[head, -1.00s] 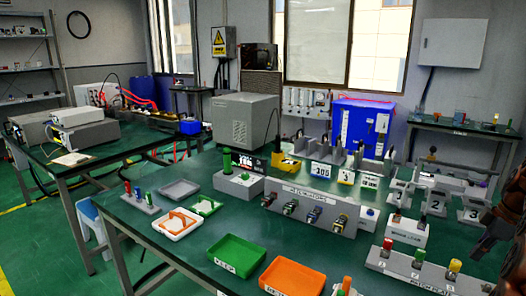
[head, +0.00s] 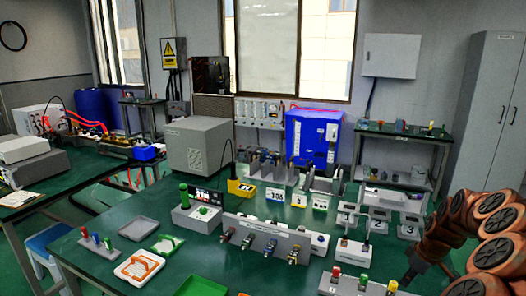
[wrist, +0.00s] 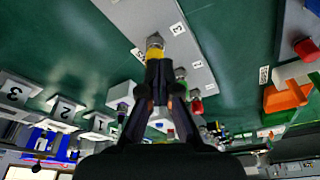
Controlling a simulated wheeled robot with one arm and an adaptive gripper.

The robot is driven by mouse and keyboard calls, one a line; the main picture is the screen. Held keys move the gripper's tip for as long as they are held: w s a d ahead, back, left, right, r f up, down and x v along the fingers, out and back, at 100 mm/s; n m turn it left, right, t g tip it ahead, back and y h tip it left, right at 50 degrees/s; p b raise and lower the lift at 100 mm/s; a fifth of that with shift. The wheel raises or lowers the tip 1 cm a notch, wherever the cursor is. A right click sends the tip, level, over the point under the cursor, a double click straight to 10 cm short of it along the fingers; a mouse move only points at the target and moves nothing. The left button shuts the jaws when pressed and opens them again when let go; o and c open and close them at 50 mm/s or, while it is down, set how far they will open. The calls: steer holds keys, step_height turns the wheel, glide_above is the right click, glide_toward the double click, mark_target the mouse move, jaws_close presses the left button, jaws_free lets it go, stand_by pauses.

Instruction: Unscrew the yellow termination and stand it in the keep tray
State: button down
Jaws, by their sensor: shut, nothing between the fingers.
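The yellow termination (head: 392,286) stands on the plate at the bottom of the head view, right of a green one (head: 363,280) and a red one (head: 336,272). In the wrist view the yellow termination (wrist: 155,53) sits on a metal connector on the grey plate (wrist: 140,15). My gripper (wrist: 158,64) is shut and empty. Its fingertips overlap the yellow cap's lower edge in that view; I cannot tell if they touch it. The green keep tray (head: 200,286) is cut off at the bottom of the head view.
In the head view, a grey panel with several connectors (head: 268,238) stands mid-bench. My arm fills the lower right.

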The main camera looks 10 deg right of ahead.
mark_target(391, 293)
steer(key=shift+a+f, duration=0.3)
steer(key=shift+f, duration=0.6)
steer(key=shift+s+d+b+x, duration=0.1)
steer(key=shift+s+b+x, duration=0.05)
steer(key=shift+x, duration=0.7)
steer(key=shift+s+d+b+x, duration=0.1)
steer(key=shift+s+b+x, duration=0.05)
steer(key=shift+x, duration=0.75)
steer(key=shift+s+b+x, duration=0.15)
steer(key=shift+s+x, duration=0.05)
steer(key=shift+x, duration=0.65)
steer(key=shift+w+d+f+b, duration=0.1)
steer(key=shift+w+f+b, duration=0.1)
steer(key=shift+b, duration=0.1)
steer(key=shift+w+d+b, duration=0.1)
steer(key=shift+d+b, duration=0.55)
steer(key=shift+b, duration=1.55)
steer(key=shift+w+d+b, duration=0.25)
steer(key=shift+d+b, duration=0.05)
steer(key=shift+b, duration=0.5)
steer(key=shift+s+d+b, duration=0.25)
steer(key=shift+b, duration=0.15)
